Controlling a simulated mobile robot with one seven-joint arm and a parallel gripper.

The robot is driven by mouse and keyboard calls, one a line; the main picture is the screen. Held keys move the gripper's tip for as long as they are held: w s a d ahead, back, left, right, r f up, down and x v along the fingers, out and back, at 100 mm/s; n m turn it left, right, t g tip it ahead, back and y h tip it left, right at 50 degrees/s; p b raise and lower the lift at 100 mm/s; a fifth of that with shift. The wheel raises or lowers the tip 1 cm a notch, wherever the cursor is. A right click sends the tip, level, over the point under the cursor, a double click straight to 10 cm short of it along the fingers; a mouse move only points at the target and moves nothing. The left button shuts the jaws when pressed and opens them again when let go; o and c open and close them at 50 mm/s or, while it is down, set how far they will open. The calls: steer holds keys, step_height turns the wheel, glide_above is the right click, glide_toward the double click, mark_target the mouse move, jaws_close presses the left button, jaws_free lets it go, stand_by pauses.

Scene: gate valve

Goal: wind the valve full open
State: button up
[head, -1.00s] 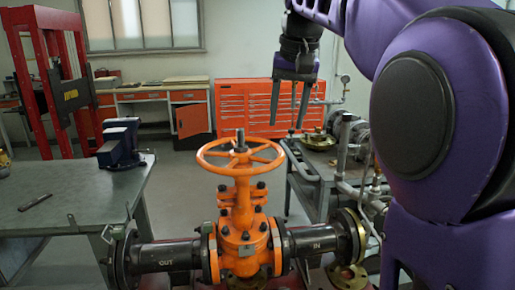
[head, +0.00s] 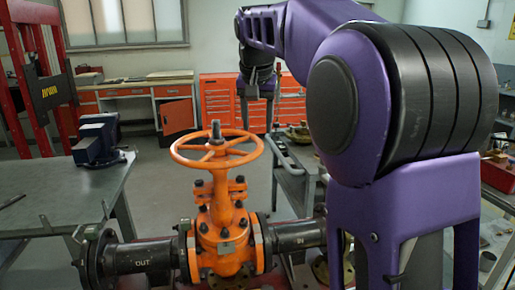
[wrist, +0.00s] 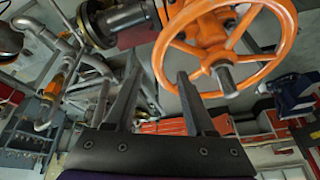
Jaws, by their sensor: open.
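The orange gate valve (head: 221,215) stands upright between dark pipes, marked OUT on the left and IN on the right. Its orange spoked handwheel (head: 214,165) is on top, with a dark stem (head: 214,131) rising through the hub. My gripper (head: 258,115) hangs fingers down, above and to the right of the wheel in the head view, and looks empty. In the wrist view my gripper (wrist: 157,78) has its two fingers apart. The wheel (wrist: 158,62) and stem end (wrist: 225,76) lie beyond and to the right there. The fingers appear clear of the rim.
A grey workbench (head: 60,205) with a blue vise (head: 97,140) is on the left. A grey cart (head: 294,160) stands behind and right of the valve. Orange drawer cabinets (head: 222,102) line the back. My purple arm covers much of the right side.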

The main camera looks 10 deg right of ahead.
mark_target(258, 147)
steer(key=b+x, duration=0.1)
steer(key=x, duration=0.6)
steer(key=shift+w+f, duration=0.1)
steer(key=shift+f, duration=0.1)
jaws_close()
stand_by(1.1)
